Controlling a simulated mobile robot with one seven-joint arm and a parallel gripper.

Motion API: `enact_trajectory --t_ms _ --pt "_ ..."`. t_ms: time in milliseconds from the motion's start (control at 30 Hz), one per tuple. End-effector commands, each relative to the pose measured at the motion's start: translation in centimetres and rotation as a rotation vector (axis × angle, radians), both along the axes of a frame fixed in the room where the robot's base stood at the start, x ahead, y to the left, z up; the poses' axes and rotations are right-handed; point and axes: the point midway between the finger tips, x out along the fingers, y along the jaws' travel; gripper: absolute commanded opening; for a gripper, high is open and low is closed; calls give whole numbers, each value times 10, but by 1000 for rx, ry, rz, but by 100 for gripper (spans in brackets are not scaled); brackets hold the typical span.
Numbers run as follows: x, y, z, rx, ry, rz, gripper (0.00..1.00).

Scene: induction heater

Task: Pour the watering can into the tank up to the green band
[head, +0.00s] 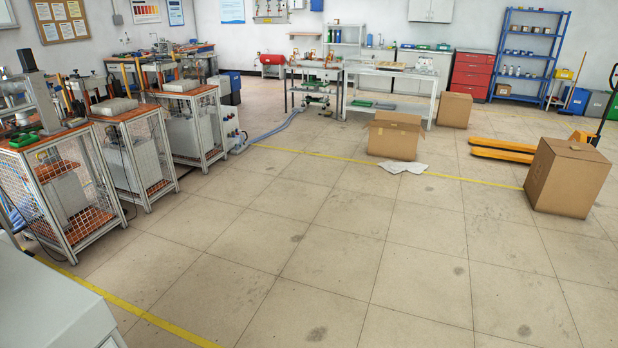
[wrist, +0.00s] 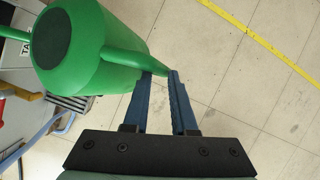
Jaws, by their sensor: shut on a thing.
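A green watering can (wrist: 85,75) shows in the upper left of the wrist view, with a dark round area on the end facing the camera. A green bar sticks out from it at the left edge; I cannot tell for sure whether it is the spout. My gripper (wrist: 160,78) is shut on the green handle, which runs right from the body to the blue fingertips. A white label with the letters "TA" (wrist: 27,45) shows partly behind the can. The rest of what it marks, any green band and any water level are hidden. The can and gripper are outside the head view.
In the head view, mesh-sided workstations (head: 65,200) line the left, with a grey surface (head: 45,310) at the lower left. Cardboard boxes (head: 567,178) and a yellow pallet jack (head: 510,152) stand right. The tiled floor (head: 330,260) in the middle is clear.

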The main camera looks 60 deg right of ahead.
Motion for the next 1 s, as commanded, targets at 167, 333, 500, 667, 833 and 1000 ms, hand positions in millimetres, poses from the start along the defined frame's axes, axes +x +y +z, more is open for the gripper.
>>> enact_trajectory --t_ms 167,333,500,667,833,1000 --pt "3 -1 4 -4 -2 0 0" --pt "3 -1 5 -5 3 -1 0" --pt "3 -1 6 -6 8 0 0" --pt "4 0 7 -7 13 -1 0" --pt "4 0 9 -9 16 0 0" --pt "5 0 10 -9 20 -1 0"
